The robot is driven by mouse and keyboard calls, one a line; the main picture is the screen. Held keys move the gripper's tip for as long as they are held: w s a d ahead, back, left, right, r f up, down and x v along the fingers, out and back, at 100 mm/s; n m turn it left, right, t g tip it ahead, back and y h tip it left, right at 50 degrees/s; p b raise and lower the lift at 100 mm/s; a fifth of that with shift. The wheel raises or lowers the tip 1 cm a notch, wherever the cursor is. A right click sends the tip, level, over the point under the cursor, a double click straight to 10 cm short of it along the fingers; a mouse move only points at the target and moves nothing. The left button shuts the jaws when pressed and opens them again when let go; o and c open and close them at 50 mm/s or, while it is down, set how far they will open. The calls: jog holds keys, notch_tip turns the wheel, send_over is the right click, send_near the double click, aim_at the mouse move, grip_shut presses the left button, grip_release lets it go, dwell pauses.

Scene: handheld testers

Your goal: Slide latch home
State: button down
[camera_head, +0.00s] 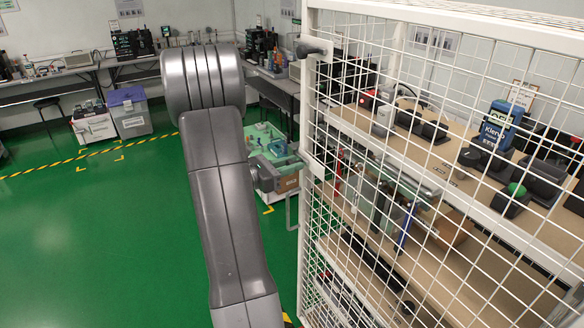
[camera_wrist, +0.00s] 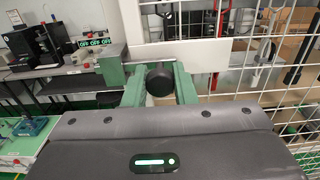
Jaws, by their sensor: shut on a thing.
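A round black knob (camera_wrist: 159,78) is at the middle of the wrist view, in front of the white cage frame. I take it to be the latch's handle. My gripper (camera_wrist: 160,72) has its two green fingers on either side of the knob and is shut on it. A white bar (camera_wrist: 215,58) runs behind and to the right of the knob. In the head view the end of my arm is beside the cage's left post (camera_head: 310,110). The knob cannot be made out there. How far the latch is in is hidden.
The white mesh cage (camera_head: 420,140) fills the right side, with shelves of testers inside. A dark grey handle (camera_head: 313,47) sticks out near its top left corner. Workbenches (camera_head: 70,75) line the back wall. The green floor (camera_head: 90,240) at left is clear.

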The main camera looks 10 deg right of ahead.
jog(key=c, duration=1.2)
grip_release()
jog(key=shift+w+a, duration=0.1)
jog(key=shift+w, duration=0.15)
jog(key=shift+s, duration=0.1)
jog(key=b+v, duration=0.2)
jog(key=v, duration=1.1)
jog(key=shift+a+b, duration=0.4)
jog(key=p+x, duration=0.2)
jog(key=x, duration=1.1)
jog(key=shift+d+p, duration=0.4)
jog(key=shift+d, duration=0.05)
jog(key=shift+f, duration=0.1)
